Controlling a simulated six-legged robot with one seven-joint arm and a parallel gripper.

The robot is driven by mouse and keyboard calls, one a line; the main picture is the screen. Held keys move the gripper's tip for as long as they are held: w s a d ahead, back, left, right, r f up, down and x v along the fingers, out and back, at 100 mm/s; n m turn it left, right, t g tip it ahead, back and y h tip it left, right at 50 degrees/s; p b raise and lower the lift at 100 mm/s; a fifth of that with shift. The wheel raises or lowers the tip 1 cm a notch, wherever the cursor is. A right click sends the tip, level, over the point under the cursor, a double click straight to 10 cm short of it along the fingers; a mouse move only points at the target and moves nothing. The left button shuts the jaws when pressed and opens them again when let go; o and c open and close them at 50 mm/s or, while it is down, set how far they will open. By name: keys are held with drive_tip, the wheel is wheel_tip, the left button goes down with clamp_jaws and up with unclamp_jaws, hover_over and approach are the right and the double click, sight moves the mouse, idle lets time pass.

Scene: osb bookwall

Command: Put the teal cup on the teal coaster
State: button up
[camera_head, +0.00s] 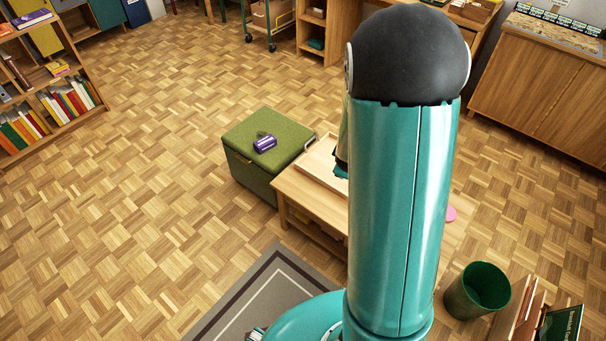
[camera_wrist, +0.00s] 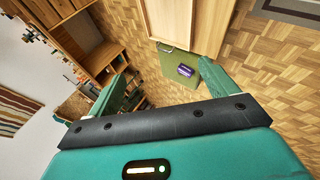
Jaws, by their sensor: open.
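I cannot make out the teal cup or the teal coaster in either view. My gripper (camera_wrist: 163,65) is open in the wrist view, with its two teal fingers spread wide and nothing between them but the distant floor and furniture. In the head view my raised teal arm covers much of the low wooden table (camera_head: 293,187) and hides what stands behind it. A wooden tray (camera_head: 318,160) shows in part on the table, left of my arm; a light wooden surface also shows at the top of the wrist view.
A green storage stool (camera_head: 243,138) with a purple object (camera_head: 265,144) on it stands beside the table. A pink item (camera_head: 451,213) peeks out right of my arm. A green bin (camera_head: 478,290) stands lower right. A bookshelf (camera_head: 45,90) is at left; the left floor is clear.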

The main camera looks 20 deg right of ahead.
drive_tip(key=s+a+r+m+y, duration=0.3)
drive_tip(key=s+a+r, duration=0.1)
drive_tip(key=a+r, duration=1)
drive_tip(key=s+a+r+m, duration=0.2)
drive_tip(key=s+a+r, duration=0.2)
drive_tip(key=s, duration=0.3)
drive_tip(key=s+a+r+m+g+y, duration=0.1)
drive_tip(key=s+a+r+m, duration=0.1)
drive_tip(key=s+a+r, duration=0.2)
drive_tip(key=s+r, duration=0.2)
drive_tip(key=s, duration=0.2)
drive_tip(key=shift+s+a+r+m+g, duration=0.25)
drive_tip(key=shift+a+r+m+g, duration=0.05)
drive_tip(key=shift+a+r, duration=0.1)
